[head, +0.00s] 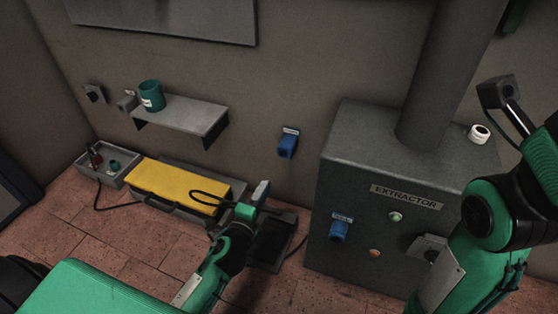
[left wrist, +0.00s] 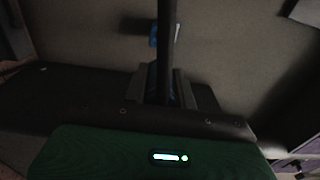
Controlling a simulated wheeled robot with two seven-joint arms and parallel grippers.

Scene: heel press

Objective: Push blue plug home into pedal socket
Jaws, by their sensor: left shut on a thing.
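One blue plug-like block (head: 287,145) is on the back wall under a small label. Another (head: 338,231) is on the front of the extractor cabinet, also under a label. The labels are too small to read, and I cannot tell how deep either block sits. My left gripper (head: 262,196) is shut on a black looped rod (head: 208,196), above the dark pedal-like tray and apart from both blocks. The rod (left wrist: 166,45) crosses the left wrist view, partly hiding a blue patch (left wrist: 154,36). My right arm is at the right; its jaws are not clear.
The grey extractor cabinet (head: 335,180) has a thick pipe (head: 440,70). A shelf (head: 190,115) holds a teal cup (head: 151,96). The wall between shelf and cabinet is mostly clear.

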